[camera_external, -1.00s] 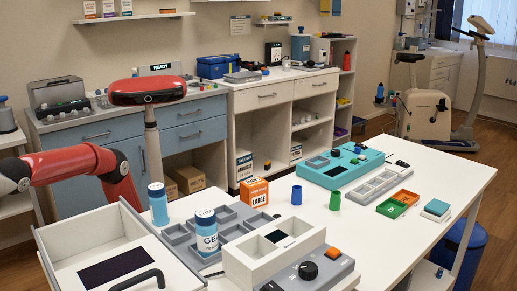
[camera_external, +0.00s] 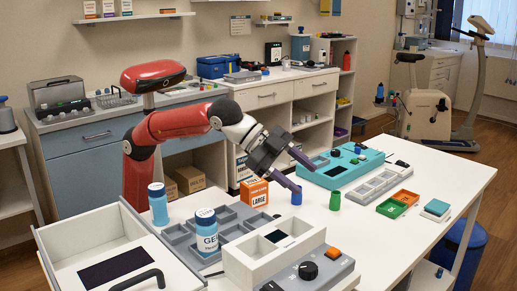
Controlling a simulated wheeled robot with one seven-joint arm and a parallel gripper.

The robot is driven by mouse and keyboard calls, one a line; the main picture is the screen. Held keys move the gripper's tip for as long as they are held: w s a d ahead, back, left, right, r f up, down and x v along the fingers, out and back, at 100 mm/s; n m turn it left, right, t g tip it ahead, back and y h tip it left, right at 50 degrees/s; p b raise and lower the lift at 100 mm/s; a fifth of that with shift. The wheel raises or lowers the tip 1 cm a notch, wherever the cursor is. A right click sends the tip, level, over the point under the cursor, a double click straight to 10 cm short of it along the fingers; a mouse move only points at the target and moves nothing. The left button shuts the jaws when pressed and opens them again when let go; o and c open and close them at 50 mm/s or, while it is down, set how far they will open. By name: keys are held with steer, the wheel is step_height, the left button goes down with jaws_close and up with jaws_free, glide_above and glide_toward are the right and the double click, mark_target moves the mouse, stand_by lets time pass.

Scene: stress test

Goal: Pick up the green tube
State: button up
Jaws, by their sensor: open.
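The green tube (camera_external: 335,201) stands upright on the white table, right of a blue tube (camera_external: 297,198). My gripper (camera_external: 305,178) is open and empty, reaching over the table from the left. Its fingers point down and to the right. The lower fingertip overlaps the top of the blue tube in the picture, and I cannot tell whether they touch. The other fingertip lies up and left of the green tube, apart from it in the picture.
An orange and white box (camera_external: 254,192) stands just left of the blue tube. A teal device (camera_external: 325,176) lies behind the tubes. Green and orange trays (camera_external: 391,208) and a grey compartment tray (camera_external: 362,190) lie to the right. The table in front of the green tube is clear.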

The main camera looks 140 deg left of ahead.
steer(key=s+a+f+n+g, duration=0.1)
steer(key=s+a+f+g, duration=0.15)
steer(key=a, duration=0.35)
steer(key=s+a+f+n+g, duration=0.1)
steer(key=s+a+f, duration=0.15)
steer(key=a, duration=0.35)
steer(key=n+h+b, duration=0.1)
steer(key=n+h, duration=0.2)
glide_toward(339, 203)
steer(key=shift+s+a+f, duration=0.25)
steer(key=shift+a+f, duration=0.25)
steer(key=shift+a, duration=0.15)
steer(key=x, duration=0.4)
steer(key=b+x, duration=0.1)
steer(key=x, duration=0.2)
steer(key=shift+w+d, duration=0.25)
steer(key=shift+g, duration=0.25)
steer(key=c, duration=1)
steer(key=shift+r, duration=0.1)
steer(key=shift+r+p, duration=1.25)
steer(key=shift+r, duration=3.55)
